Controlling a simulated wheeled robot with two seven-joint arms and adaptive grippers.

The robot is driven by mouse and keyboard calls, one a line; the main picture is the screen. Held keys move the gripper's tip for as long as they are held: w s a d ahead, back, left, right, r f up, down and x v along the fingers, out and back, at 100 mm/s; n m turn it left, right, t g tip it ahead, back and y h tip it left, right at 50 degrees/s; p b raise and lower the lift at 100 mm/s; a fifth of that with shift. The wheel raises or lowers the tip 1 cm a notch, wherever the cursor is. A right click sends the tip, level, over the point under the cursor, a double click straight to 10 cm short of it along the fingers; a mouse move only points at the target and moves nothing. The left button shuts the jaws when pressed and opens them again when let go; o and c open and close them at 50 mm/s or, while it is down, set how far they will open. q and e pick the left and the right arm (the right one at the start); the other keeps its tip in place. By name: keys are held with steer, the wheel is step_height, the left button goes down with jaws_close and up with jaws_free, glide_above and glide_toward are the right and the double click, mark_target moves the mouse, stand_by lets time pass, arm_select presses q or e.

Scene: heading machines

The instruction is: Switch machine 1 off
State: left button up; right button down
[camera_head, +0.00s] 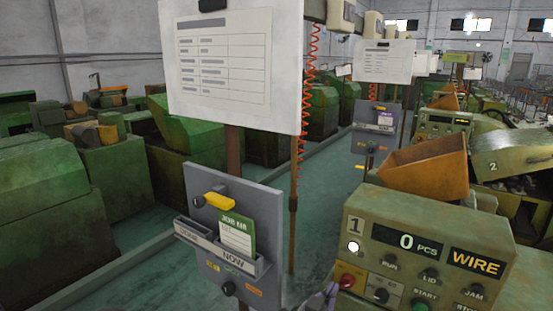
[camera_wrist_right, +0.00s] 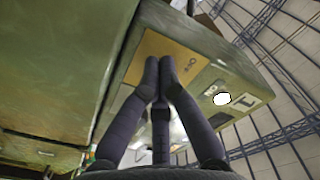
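Machine 1 (camera_head: 430,240) stands at the right in the head view, with a "1" plate, a lit white lamp (camera_head: 353,246), a display reading 0 PCS and the word WIRE. A red switch knob (camera_head: 348,281) sits at the lower left of its panel. My right gripper (camera_head: 328,296) shows at the bottom edge, just left of and below the red knob. In the right wrist view its fingertips (camera_wrist_right: 160,66) are together in front of a yellow-orange plate (camera_wrist_right: 165,48); no red knob shows there. Whether they touch the plate is unclear. My left gripper is not in view.
A grey card-holder board (camera_head: 235,235) with a green job card and a white sheet (camera_head: 235,65) on a post stand left of the machine. A black knob (camera_head: 381,295) and buttons sit close beside the red knob. Machine 2 (camera_head: 510,155) stands behind, beside an orange hopper (camera_head: 428,168).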

steer(key=shift+d+r, duration=0.2)
steer(key=shift+r, duration=0.1)
stand_by(0.4)
steer(key=shift+s+d+f, duration=0.15)
steer(key=shift+d+f, duration=0.05)
steer(key=shift+s+d+f, duration=0.35)
steer(key=shift+f, duration=0.05)
steer(key=shift+s+d+f, duration=0.2)
steer(key=shift+s+d, duration=0.1)
steer(key=shift+d, duration=0.1)
stand_by(0.7)
steer(key=v, duration=0.6)
steer(key=shift+f+p, duration=0.3)
steer(key=shift+f, duration=0.1)
